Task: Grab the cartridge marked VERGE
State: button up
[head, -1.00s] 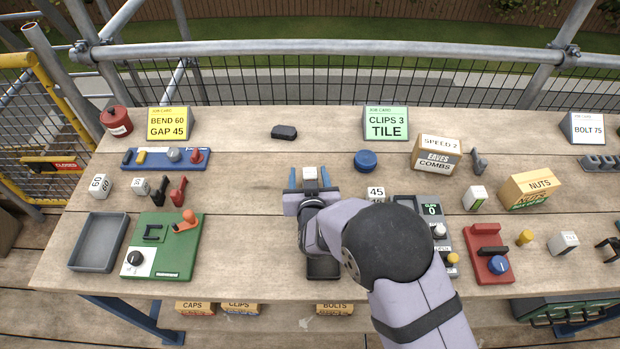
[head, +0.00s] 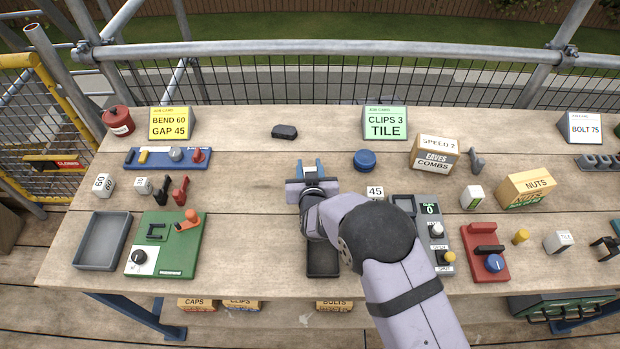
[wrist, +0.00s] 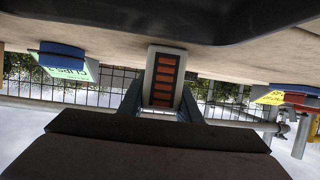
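A pale cartridge (wrist: 165,80) with a dark panel of orange bars stands between my gripper's fingers in the wrist view. No VERGE marking is readable on it. My gripper (head: 312,170) is at the middle of the bench in the head view, its blue fingers close together. In the wrist view the fingers lie against both sides of the cartridge, so it looks shut on it. In the head view the cartridge is mostly hidden by the gripper. I cannot tell whether it still touches the bench.
A black tray (head: 323,262) lies below my wrist. A white block marked 45 (head: 375,192) and a grey control box (head: 444,262) are close on the right. A blue round piece (head: 365,161) and a dark piece (head: 284,132) lie behind.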

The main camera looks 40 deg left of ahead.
jog(key=shift+r, duration=0.15)
jog(key=shift+c, duration=0.3)
notch_tip(320, 180, up, 10)
jog(key=b, duration=0.2)
dwell(0.4)
